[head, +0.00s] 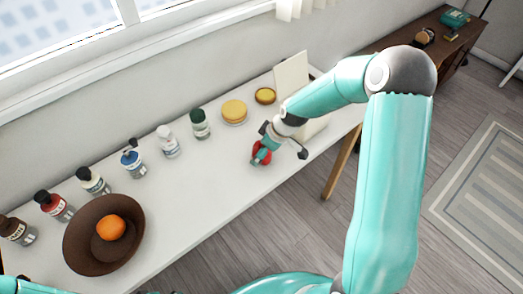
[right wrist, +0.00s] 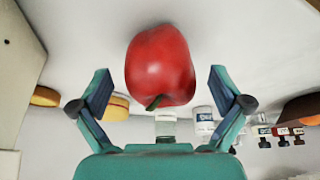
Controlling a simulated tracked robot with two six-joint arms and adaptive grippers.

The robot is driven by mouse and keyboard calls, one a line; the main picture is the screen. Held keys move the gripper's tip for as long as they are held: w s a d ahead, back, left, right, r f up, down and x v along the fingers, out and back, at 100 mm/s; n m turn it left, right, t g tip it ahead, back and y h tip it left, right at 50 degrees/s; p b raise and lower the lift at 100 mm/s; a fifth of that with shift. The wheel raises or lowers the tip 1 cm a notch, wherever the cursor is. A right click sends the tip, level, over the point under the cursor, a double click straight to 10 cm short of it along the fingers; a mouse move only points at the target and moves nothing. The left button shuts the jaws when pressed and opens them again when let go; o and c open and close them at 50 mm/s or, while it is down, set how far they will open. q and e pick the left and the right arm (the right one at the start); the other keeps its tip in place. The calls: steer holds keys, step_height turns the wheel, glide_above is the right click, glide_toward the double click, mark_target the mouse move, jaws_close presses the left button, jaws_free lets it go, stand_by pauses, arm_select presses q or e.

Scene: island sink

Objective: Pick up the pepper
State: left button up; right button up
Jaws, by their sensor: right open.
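The red pepper (head: 259,152) lies on the white tabletop, towards its right end in the head view, partly covered by my right gripper (head: 275,146). In the right wrist view the pepper (right wrist: 160,62) shows large with its green stem towards me. It sits centred between and just beyond the two blue-padded fingers of my right gripper (right wrist: 160,78). Those fingers are spread wide, with a gap on each side of the pepper. The left gripper is not in view; only a bit of teal arm shows at the lower left.
A brown bowl (head: 78,263) with an orange (head: 110,228) stands at the left. Several bottles line the back, including a green-capped one (head: 200,124). Yellow round items (head: 234,111) and a pale upright board (head: 291,76) are beyond the pepper. The table front is clear.

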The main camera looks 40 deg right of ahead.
steer(key=shift+w+a+f, duration=0.1)
steer(key=shift+w+f, duration=0.1)
steer(key=shift+f, duration=0.45)
steer(key=c, duration=1.3)
steer(key=shift+r, duration=0.1)
step_height(320, 180, up, 20)
steer(key=b, duration=0.1)
steer(key=shift+b, duration=0.4)
